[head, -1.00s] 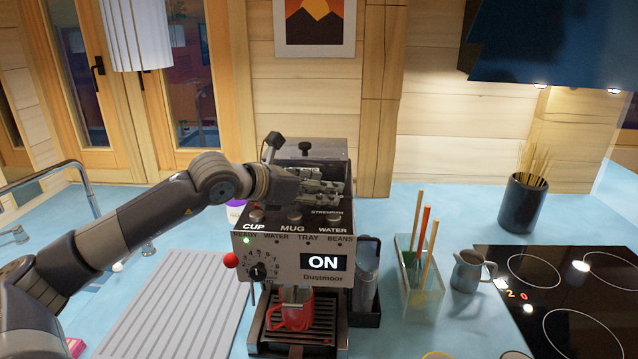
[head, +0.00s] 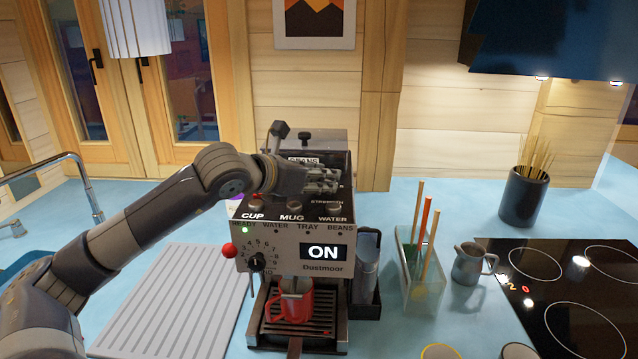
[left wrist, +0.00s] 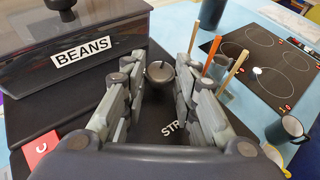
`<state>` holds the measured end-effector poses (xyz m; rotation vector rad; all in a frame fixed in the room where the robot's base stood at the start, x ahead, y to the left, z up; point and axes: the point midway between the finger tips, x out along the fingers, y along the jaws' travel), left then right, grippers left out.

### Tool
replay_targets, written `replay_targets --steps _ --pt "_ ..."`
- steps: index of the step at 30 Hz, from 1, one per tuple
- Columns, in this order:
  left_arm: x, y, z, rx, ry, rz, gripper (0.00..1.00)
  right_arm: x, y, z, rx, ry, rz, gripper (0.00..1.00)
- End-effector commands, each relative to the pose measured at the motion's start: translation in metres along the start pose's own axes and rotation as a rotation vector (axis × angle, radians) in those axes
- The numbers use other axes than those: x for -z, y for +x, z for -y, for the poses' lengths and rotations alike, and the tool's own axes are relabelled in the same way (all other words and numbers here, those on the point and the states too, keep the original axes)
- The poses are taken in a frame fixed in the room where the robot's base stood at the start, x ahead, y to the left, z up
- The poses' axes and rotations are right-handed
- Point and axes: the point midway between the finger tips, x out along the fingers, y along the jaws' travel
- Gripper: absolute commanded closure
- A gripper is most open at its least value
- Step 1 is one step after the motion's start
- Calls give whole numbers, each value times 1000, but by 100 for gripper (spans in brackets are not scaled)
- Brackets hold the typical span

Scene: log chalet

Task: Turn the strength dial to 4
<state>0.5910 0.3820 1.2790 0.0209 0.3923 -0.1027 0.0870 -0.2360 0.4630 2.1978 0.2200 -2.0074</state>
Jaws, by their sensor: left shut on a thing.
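The coffee machine (head: 322,240) stands on the blue counter with its display reading ON. The strength dial (left wrist: 160,72) is a small dark round knob on its top, in the left wrist view. My left gripper (left wrist: 158,70) is shut on the dial, one finger at each side. In the head view my left gripper (head: 325,180) is over the machine's top by the STRENGTH label and hides the dial. I cannot read the dial's setting; the fingers and palm cover part of the lettering. My right gripper is in neither view.
A red mug (head: 296,303) stands on the drip tray. The bean hopper (left wrist: 80,45) is behind the dial. A holder with sticks (head: 424,285) and a jug (head: 470,263) stand right.

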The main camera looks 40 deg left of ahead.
Motion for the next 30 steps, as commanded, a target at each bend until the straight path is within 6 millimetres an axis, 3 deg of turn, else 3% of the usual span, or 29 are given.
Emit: replay_targets --steps 15,30 --pt "-2 1 10 -277 -118 6 97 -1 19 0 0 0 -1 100" --pt "-1 2 10 -362 -152 1 97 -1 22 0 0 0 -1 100"
